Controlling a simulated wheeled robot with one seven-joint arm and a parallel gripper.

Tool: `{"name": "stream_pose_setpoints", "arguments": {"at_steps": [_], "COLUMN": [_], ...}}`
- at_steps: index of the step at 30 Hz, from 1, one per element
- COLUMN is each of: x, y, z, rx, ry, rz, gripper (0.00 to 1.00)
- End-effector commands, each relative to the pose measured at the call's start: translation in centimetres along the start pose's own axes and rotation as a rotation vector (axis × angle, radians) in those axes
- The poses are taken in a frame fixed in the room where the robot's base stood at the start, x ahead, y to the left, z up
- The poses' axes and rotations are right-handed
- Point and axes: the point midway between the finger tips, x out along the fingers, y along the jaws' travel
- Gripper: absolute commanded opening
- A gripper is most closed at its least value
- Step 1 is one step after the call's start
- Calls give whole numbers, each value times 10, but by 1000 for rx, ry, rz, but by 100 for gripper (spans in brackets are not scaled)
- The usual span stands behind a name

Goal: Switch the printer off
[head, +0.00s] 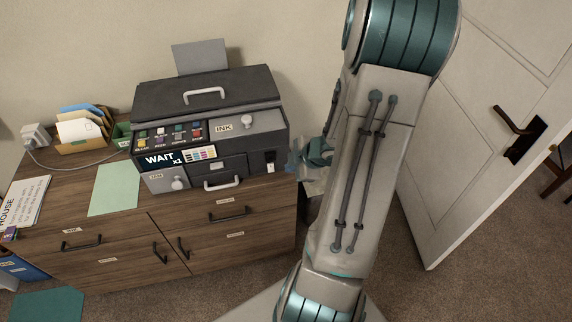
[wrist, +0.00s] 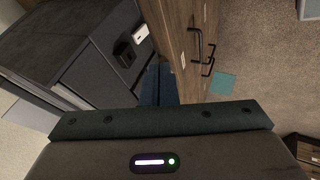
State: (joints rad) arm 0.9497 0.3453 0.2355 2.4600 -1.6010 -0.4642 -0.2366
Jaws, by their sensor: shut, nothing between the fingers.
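The dark grey printer (head: 207,92) stands on a wooden cabinet in the head view. Its small screen (head: 163,160) reads "WAIT x1". A black switch (head: 270,156) with a white part below it sits at the front right. In the wrist view the printer (wrist: 60,40) fills the upper left, with the black switch (wrist: 124,52) beside a white piece (wrist: 140,33). My gripper (head: 292,160) is just right of the printer's front right corner, near the switch and apart from it. In the wrist view its dark blue fingers (wrist: 158,84) are together and empty. The switch's position is too small to tell.
The wooden cabinet (head: 130,238) has black handles on its front. A green sheet (head: 115,188) and a paper holder (head: 82,130) lie left of the printer. A white door (head: 470,130) stands at the right. Carpet lies in front of the cabinet.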

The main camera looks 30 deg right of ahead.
Motion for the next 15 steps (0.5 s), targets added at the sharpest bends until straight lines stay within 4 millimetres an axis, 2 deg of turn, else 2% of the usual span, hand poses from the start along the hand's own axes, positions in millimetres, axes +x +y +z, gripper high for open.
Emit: {"name": "stream_pose_setpoints", "arguments": {"at_steps": [3,15], "x": [-7,-8], "y": [0,0], "z": [0,1], "rx": [2,4], "ry": [0,0], "rz": [1,-1], "gripper": [0,0]}}
